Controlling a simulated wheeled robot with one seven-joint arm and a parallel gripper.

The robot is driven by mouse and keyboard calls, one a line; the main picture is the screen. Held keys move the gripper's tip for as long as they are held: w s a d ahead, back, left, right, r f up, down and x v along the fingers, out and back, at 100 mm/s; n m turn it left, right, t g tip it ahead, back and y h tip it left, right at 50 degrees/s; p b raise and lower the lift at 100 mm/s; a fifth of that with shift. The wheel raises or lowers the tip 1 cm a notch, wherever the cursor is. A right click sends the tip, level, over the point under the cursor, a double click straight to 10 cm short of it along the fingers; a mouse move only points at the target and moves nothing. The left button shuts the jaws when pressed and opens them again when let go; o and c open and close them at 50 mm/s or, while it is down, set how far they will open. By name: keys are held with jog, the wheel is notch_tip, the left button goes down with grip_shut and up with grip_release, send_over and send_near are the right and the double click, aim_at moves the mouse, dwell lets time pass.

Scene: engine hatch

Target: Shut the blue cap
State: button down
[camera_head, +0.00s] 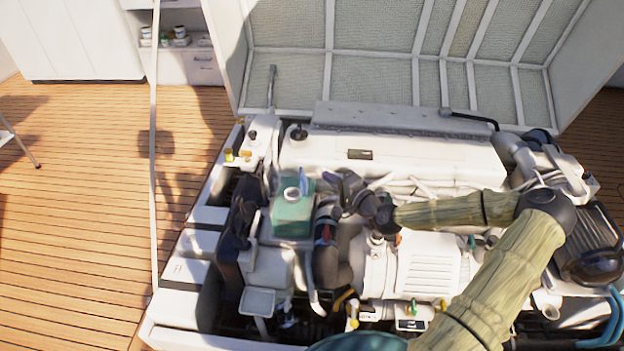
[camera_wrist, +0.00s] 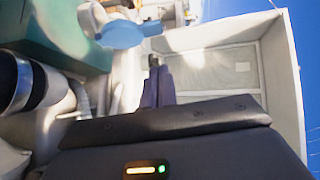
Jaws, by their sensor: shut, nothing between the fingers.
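The blue cap (camera_head: 303,178) shows as a thin raised sliver beside the white filler neck (camera_head: 291,193) on top of the green tank (camera_head: 291,215). In the wrist view the blue cap (camera_wrist: 122,34) is a rounded disc with a tab, near the edge of the green tank (camera_wrist: 55,35). It stands open, tilted up off the neck. My gripper (camera_head: 335,183) is just right of the cap, apart from it. In the wrist view my gripper's dark fingers (camera_wrist: 158,86) are shut and empty, below and right of the cap.
The white engine (camera_head: 400,150) with pipes and hoses crowds around the tank. The raised hatch lid (camera_head: 390,75) stands behind it. A black hose (camera_head: 325,255) runs below my gripper. Open wooden deck (camera_head: 80,220) lies to the left.

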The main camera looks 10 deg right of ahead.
aim_at(303, 181)
jog(key=w+a, duration=0.1)
jog(key=w+a+b, duration=0.1)
jog(key=a, duration=0.1)
jog(key=w+a, duration=0.1)
jog(key=shift+a+f, duration=0.3)
jog(key=shift+f, duration=0.1)
jog(key=shift+r, duration=0.1)
